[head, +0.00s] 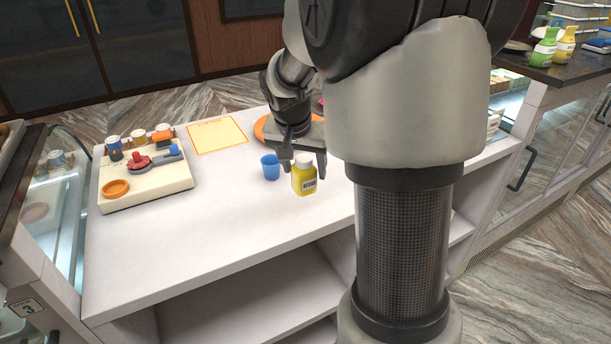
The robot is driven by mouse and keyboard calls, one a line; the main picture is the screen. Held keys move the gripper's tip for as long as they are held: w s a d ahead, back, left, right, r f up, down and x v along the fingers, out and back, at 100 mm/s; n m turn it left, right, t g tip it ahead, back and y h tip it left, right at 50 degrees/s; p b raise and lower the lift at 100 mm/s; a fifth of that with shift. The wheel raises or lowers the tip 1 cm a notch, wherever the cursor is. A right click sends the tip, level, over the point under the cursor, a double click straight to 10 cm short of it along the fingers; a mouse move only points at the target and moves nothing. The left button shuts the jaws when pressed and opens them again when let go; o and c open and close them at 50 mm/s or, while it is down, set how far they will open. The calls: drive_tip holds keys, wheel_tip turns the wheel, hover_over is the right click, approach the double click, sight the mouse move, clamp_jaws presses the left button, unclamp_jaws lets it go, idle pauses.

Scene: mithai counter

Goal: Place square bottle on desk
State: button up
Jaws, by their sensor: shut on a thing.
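A square yellow bottle (304,182) with a white cap and a dark label is upright over the white desk (215,235), near its front edge. My gripper (304,163) points down from above and is shut on the bottle, with a finger on either side of its upper part. I cannot tell whether the bottle's base touches the desk or is slightly above it.
A blue cup (270,168) stands close left of the bottle. An orange round plate (261,128) lies behind my gripper. A cream tray (165,190) with jars and small items sits left, near an orange-bordered sheet (217,135). The desk's front left is clear.

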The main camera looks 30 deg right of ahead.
sight(304, 186)
drive_tip(key=shift+f, duration=2.95)
drive_tip(key=shift+b, duration=0.3)
drive_tip(key=shift+f, duration=0.15)
drive_tip(key=o, duration=1.2)
